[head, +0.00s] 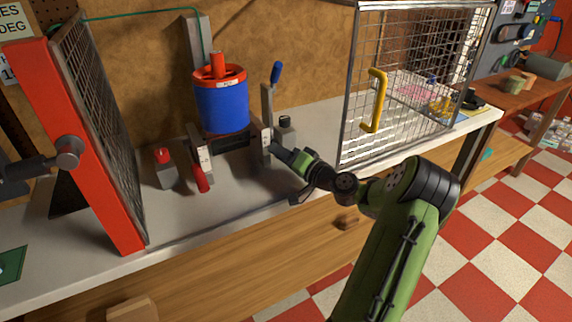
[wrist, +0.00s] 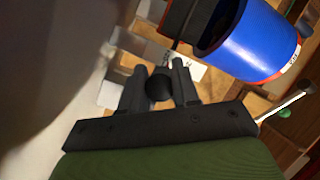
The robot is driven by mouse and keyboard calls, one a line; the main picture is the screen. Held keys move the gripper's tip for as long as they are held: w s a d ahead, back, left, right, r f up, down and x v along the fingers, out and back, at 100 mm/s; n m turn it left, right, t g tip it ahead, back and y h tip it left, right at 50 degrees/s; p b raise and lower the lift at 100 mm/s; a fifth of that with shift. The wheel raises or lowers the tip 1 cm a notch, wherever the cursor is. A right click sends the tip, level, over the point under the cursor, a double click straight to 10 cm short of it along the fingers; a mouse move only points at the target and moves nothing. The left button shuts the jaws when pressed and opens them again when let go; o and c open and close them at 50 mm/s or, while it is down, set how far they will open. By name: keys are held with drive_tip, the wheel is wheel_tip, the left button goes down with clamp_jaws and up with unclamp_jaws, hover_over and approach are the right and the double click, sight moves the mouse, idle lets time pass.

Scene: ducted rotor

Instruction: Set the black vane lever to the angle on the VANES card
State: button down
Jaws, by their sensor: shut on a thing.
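My gripper (head: 278,152) is at the right front of the ducted rotor's stand, low beside a white scale plate. In the wrist view my gripper (wrist: 160,82) has its two fingers closed on a round black knob (wrist: 159,87), which appears to be the end of the black vane lever. The lever's shaft and its angle are hidden behind the fingers in both views. The rotor is a blue drum (head: 221,105) with a red top; it also shows in the wrist view (wrist: 250,40). A card ending in "ES" and "DEG" (head: 14,18) is cut off at the upper left; its number is not readable.
A blue-handled lever (head: 276,75) stands upright behind my gripper. A red-handled lever (head: 201,178) points down at the left front. A red-framed mesh screen (head: 85,140) stands at left, a wire cage with a yellow handle (head: 375,100) at right. The front bench strip is clear.

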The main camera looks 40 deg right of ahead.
idle(0.3)
drive_tip(key=c, duration=0.8)
unclamp_jaws()
drive_tip(key=shift+c, duration=0.2)
drive_tip(key=shift+s, duration=0.1)
drive_tip(key=s+p, duration=0.2)
drive_tip(key=s, duration=1.3)
drive_tip(key=shift+s+d+f, duration=0.2)
drive_tip(key=shift+s+d, duration=0.05)
drive_tip(key=shift+d, duration=0.1)
drive_tip(key=shift+c, duration=0.2)
